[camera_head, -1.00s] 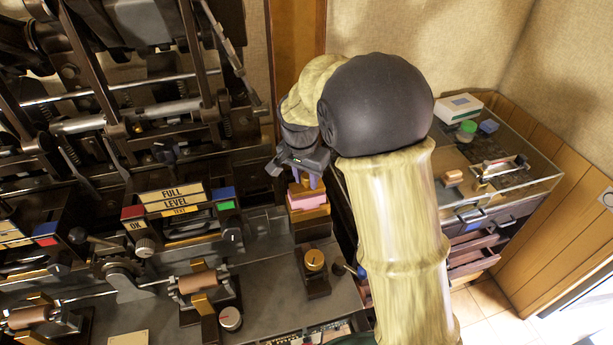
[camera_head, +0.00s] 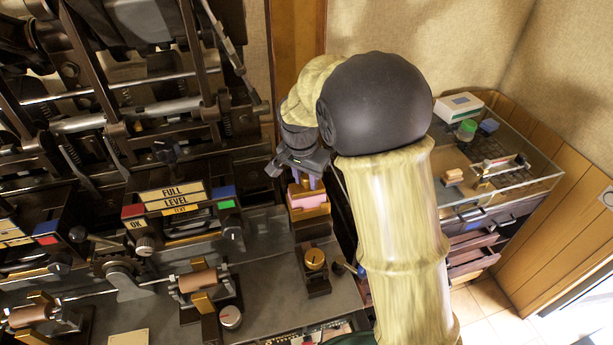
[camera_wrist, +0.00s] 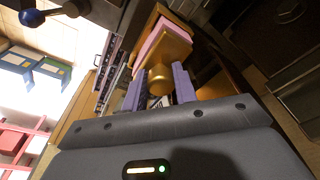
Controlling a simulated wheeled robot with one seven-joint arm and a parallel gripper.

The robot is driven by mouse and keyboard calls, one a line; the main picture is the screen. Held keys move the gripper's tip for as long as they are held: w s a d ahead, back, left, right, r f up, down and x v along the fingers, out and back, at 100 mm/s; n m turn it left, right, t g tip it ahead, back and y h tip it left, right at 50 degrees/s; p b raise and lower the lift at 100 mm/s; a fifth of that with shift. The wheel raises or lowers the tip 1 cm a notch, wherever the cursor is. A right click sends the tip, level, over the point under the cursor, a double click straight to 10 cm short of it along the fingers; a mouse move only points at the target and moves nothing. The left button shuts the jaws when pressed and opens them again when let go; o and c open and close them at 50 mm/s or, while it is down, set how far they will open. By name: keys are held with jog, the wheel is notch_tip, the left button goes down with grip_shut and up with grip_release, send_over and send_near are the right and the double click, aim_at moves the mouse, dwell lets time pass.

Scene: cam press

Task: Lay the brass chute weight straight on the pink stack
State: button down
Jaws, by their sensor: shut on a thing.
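In the wrist view, the brass chute weight (camera_wrist: 174,47) is a flat brass block with a round knob, which sits between my gripper's purple fingers. My gripper (camera_wrist: 160,88) is shut on that knob. The pink stack (camera_wrist: 153,42) shows as a pink band right behind the brass block, inside a brass-coloured holder. I cannot tell whether the weight touches the stack or a thin gap is left. In the head view, my gripper (camera_head: 311,181) points down just above the pink stack (camera_head: 311,201); the weight is largely hidden there.
A brass knob on a dark block (camera_head: 315,260) stands in front of the stack. The machine's label panel (camera_head: 172,197) and rollers lie to the left. A glass-topped cabinet (camera_head: 500,190) with small objects stands to the right.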

jog(key=c, duration=1)
grip_release()
jog(key=shift+c, duration=0.2)
jog(key=shift+r, duration=0.2)
notch_tip(320, 180, up, 17)
jog(key=s+a+b, duration=0.1)
jog(key=s+b, duration=0.1)
jog(key=shift+s+a+b, duration=0.15)
jog(key=shift+b, duration=0.2)
jog(key=shift+f, duration=0.1)
